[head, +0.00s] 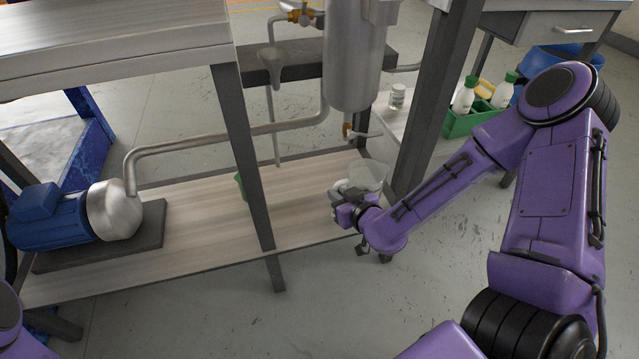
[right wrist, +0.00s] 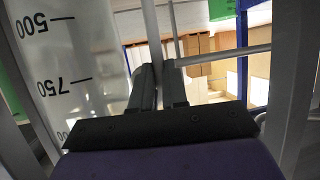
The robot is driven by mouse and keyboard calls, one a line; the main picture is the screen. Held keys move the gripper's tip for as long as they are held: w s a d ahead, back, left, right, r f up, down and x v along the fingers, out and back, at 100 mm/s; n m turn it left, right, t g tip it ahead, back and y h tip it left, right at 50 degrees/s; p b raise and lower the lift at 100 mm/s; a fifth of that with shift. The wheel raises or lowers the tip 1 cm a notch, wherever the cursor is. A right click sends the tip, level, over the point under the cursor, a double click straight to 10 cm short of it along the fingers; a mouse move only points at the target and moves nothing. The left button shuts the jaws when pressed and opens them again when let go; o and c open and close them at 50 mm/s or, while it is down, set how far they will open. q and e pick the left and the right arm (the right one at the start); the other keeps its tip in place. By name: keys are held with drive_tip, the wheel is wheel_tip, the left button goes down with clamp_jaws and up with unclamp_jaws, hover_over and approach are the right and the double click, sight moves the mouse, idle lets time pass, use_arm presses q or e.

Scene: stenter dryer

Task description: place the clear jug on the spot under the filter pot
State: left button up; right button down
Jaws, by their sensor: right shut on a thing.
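The clear jug (head: 369,174) is in front of the lower shelf's right end, slightly right of the filter pot's drain valve (head: 347,131). It looks upright. My right gripper (head: 345,196) is shut on it, at its near side. In the right wrist view the jug's wall (right wrist: 75,60) with 500 and 750 marks stands left of the closed fingers (right wrist: 160,88). The filter pot (head: 354,55) is a grey metal cylinder hanging above. I cannot tell whether the jug touches the shelf, and the spot is not distinguishable. My left gripper is out of view.
The lower shelf (head: 200,230) carries a blue pump (head: 55,215) with a pipe (head: 220,138) running to the pot. Dark frame legs (head: 240,150) stand left and right of the pot. A green caddy (head: 470,118) with bottles and a small jar (head: 397,96) are on the right.

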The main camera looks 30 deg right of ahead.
drive_tip(key=w+f+b, duration=0.1)
drive_tip(key=w+b, duration=0.2)
drive_tip(key=w, duration=0.7)
drive_tip(key=shift+w+d+f, duration=0.15)
drive_tip(key=shift+d+f, duration=0.05)
drive_tip(key=c, duration=1.5)
unclamp_jaws()
drive_tip(key=shift+f, duration=0.15)
drive_tip(key=o, duration=0.4)
drive_tip(key=shift+c, duration=0.2)
